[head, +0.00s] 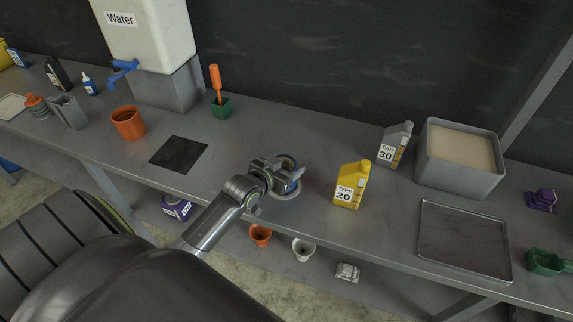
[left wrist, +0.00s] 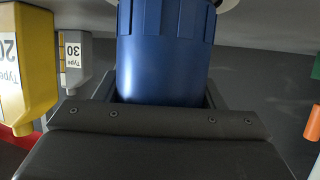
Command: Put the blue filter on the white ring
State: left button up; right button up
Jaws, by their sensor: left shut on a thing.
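My left gripper (head: 287,180) is shut on the blue filter (left wrist: 163,50), which fills the middle of the left wrist view between the fingers. In the head view only a little of the filter (head: 287,162) shows around the gripper. The white ring (head: 284,194) lies on the bench under and beside the gripper, mostly hidden by it. In the left wrist view a pale edge shows at the filter's end at the top. I cannot tell whether the filter touches the ring. My right gripper is not in view.
A yellow "Type 20" jug (head: 350,186) stands close to the right of the gripper, with a grey "Type 30" jug (head: 393,145) behind it. A black mat (head: 178,154) lies to the left. A grey bin (head: 432,157) and a shallow tray (head: 464,240) are farther right.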

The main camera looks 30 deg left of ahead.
pick_arm(q)
jog(key=o, duration=1.2)
jog(key=shift+f, duration=0.1)
jog(key=shift+r, duration=0.2)
jog(key=shift+s, duration=0.35)
jog(key=b+v, duration=0.1)
jog(key=v, duration=1)
jog(key=shift+s+r, duration=0.15)
jog(key=shift+r, duration=0.05)
